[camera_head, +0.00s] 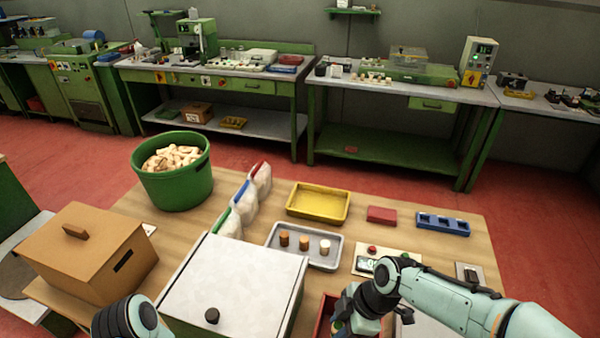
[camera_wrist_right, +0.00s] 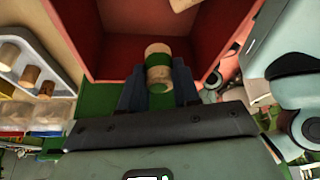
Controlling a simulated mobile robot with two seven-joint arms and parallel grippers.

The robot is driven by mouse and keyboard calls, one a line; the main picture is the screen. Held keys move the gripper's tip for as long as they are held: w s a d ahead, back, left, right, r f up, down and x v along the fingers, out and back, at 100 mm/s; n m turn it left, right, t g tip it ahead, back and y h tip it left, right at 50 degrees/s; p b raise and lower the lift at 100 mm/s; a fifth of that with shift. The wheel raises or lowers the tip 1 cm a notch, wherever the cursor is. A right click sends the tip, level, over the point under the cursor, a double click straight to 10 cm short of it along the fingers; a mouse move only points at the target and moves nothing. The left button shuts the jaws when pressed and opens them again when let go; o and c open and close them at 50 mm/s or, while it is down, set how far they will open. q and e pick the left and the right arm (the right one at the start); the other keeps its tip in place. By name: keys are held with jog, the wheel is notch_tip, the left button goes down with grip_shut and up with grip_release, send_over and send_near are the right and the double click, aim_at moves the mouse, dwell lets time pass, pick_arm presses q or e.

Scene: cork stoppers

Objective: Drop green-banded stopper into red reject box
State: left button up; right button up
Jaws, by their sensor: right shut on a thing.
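The green-banded stopper (camera_wrist_right: 158,66) is pale cork with a green band round its middle. In the right wrist view it sits between the fingers of my right gripper (camera_wrist_right: 158,82), which is shut on it. The red reject box (camera_wrist_right: 110,35) lies beyond the fingertips, its open inside facing the camera, with the stopper in front of the opening. In the head view the red box (camera_head: 322,312) is at the bottom middle, partly hidden by my right gripper (camera_head: 342,326). Only a rounded part of my left arm shows at the bottom left; its gripper is out of view.
A grey tray (camera_head: 275,257) holds three stoppers. A yellow tray (camera_head: 318,203), blue rack (camera_head: 442,224) and green bucket (camera_head: 180,190) of corks stand farther back.

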jog(key=shift+w+d+f, duration=0.1)
jog(key=o, duration=1.1)
jog(key=shift+c, duration=0.2)
jog(key=v, duration=1.3)
jog(key=shift+p, duration=0.4)
jog(key=shift+d, duration=0.1)
